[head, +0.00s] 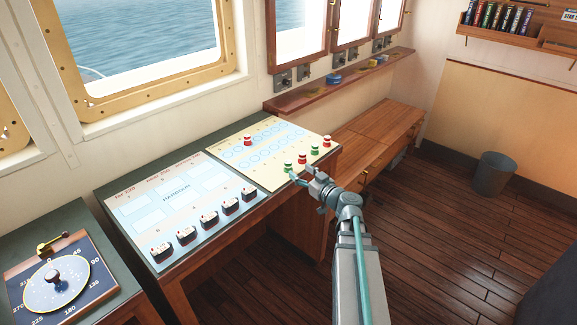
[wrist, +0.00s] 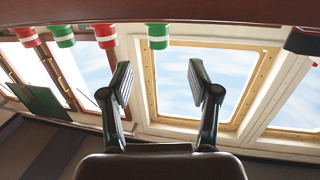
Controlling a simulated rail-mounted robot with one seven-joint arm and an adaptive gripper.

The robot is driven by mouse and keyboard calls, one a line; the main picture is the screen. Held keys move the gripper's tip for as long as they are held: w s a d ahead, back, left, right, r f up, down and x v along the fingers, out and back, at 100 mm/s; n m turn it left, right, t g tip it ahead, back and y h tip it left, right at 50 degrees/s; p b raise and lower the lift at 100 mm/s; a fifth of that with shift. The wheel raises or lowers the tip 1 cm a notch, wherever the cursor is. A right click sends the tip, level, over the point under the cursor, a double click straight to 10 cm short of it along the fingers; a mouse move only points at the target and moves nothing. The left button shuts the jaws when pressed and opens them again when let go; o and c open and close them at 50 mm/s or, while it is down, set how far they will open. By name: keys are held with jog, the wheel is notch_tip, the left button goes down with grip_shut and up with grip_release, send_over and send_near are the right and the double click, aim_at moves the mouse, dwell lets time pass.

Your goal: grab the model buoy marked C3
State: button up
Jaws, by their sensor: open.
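Several small model buoys, striped with white, stand in a row along the near right edge of a yellow chart sheet. In the head view they are green (head: 288,168), red (head: 302,159), green (head: 314,150) and red (head: 326,141). Another red buoy (head: 247,141) stands farther back on the sheet. No markings are readable, so I cannot tell which is C3. My gripper (head: 299,175) is open and empty beside the nearest green buoy. In the wrist view, which looks upside down, that green buoy (wrist: 157,37) shows between and beyond my open fingers (wrist: 160,80).
The yellow sheet (head: 275,178) lies on a desk. A blue sheet (head: 165,205) left of it carries several black ship models (head: 209,219). A dial board (head: 88,270) is at far left. A wooden cabinet (head: 375,130) stands behind right. The floor at right is clear around a bin (head: 493,174).

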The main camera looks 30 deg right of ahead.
aim_at(291, 164)
jog(key=p+x, duration=0.1)
jog(key=x, duration=0.2)
jog(key=shift+w, duration=0.15)
jog(key=p+x, duration=0.3)
jog(key=x, duration=0.2)
jog(key=shift+w+d, duration=0.1)
jog(key=shift+d, duration=0.05)
jog(key=shift+f, duration=0.1)
jog(key=c, duration=1)
